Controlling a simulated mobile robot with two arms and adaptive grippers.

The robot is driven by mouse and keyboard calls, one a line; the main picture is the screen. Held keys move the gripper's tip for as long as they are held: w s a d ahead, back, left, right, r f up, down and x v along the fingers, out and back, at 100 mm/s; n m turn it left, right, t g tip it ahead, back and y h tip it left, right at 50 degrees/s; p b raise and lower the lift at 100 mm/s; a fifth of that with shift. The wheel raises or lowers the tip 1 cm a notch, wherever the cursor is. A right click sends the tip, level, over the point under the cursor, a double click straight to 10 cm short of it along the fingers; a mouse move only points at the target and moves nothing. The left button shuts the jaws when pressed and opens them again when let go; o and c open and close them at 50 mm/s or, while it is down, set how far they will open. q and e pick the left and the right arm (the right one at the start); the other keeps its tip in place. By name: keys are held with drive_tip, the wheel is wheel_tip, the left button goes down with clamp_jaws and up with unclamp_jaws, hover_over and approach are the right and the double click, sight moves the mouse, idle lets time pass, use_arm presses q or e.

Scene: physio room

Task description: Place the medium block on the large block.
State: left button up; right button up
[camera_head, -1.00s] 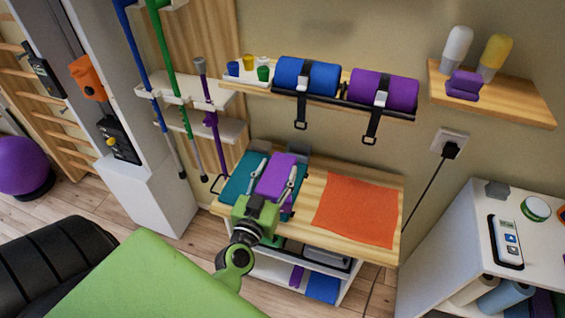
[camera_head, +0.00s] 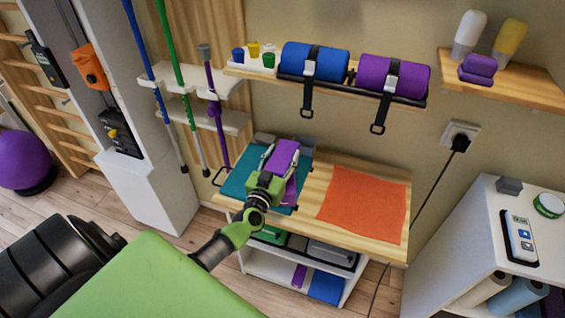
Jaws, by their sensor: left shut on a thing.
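My left gripper (camera_head: 277,162) is shut on a purple block (camera_head: 284,155) over the back left of the wooden bench top. The fingers lie along both sides of the block. Another purple surface (camera_head: 291,190) shows just below and right of the gripper. It may be a second, larger block, partly hidden by the gripper and the held block. I cannot tell whether the two touch. A teal mat (camera_head: 235,184) lies under this area. My right gripper is out of view.
An orange cloth (camera_head: 364,204) lies flat on the right of the wooden bench top (camera_head: 318,180). A shelf with a blue roll (camera_head: 314,62) and a purple roll (camera_head: 392,80) hangs above. Walking sticks stand left of the bench.

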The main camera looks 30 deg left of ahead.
use_arm(q)
drive_tip(key=shift+f, duration=0.75)
drive_tip(key=shift+r, duration=0.1)
drive_tip(key=shift+f, duration=0.2)
drive_tip(key=o, duration=1.2)
drive_tip(key=shift+c, duration=0.2)
